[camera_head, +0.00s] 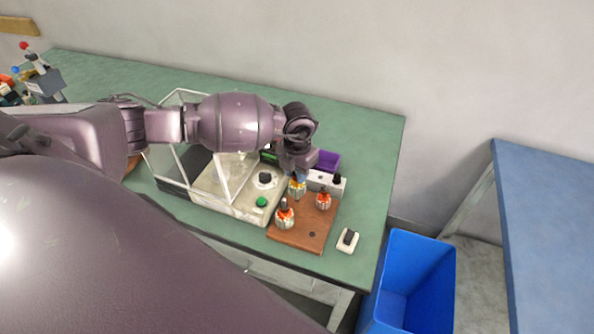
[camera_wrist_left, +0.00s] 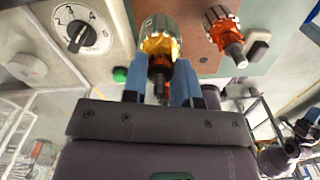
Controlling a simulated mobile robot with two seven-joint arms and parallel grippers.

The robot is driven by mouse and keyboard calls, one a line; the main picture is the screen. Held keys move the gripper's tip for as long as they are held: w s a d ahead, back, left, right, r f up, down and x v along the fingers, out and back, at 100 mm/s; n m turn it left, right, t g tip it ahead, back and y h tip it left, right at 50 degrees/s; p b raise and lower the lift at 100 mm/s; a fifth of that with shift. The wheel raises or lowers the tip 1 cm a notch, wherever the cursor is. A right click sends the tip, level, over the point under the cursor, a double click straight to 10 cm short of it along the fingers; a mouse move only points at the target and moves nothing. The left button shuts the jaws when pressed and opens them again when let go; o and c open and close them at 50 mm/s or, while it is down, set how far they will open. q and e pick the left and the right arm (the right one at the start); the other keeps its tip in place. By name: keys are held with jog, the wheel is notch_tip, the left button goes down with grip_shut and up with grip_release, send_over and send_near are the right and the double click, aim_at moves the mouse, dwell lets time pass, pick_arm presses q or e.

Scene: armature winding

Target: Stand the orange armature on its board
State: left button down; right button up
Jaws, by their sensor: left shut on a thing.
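My left gripper (camera_head: 299,177) is shut, its blue fingertips around the dark shaft of a yellow-orange armature (camera_head: 297,190). In the left wrist view the left gripper (camera_wrist_left: 160,88) grips below the copper-coloured ring of this armature (camera_wrist_left: 160,25). The armature appears upright at the brown board (camera_head: 300,240); I cannot tell whether its base touches. One red-orange armature (camera_head: 323,201) stands on the board to its right, also visible in the wrist view (camera_wrist_left: 218,22). Another red-orange armature (camera_head: 285,218) stands at the board's left front.
A pale machine with a dial (camera_head: 264,178) and green button (camera_head: 261,202) sits left of the board, with a clear guard frame. A purple bin (camera_head: 327,159) is behind. A small switch (camera_head: 348,241) lies right of the board. A blue bin (camera_head: 412,280) stands beyond the table.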

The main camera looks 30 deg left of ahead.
pick_arm(q)
jog(key=shift+f+b, duration=0.85)
jog(key=shift+f, duration=0.35)
dwell(0.3)
jog(key=c, duration=0.8)
grip_release()
jog(key=shift+r, duration=0.1)
jog(key=shift+r+p, duration=1.5)
jog(key=shift+r, duration=0.7)
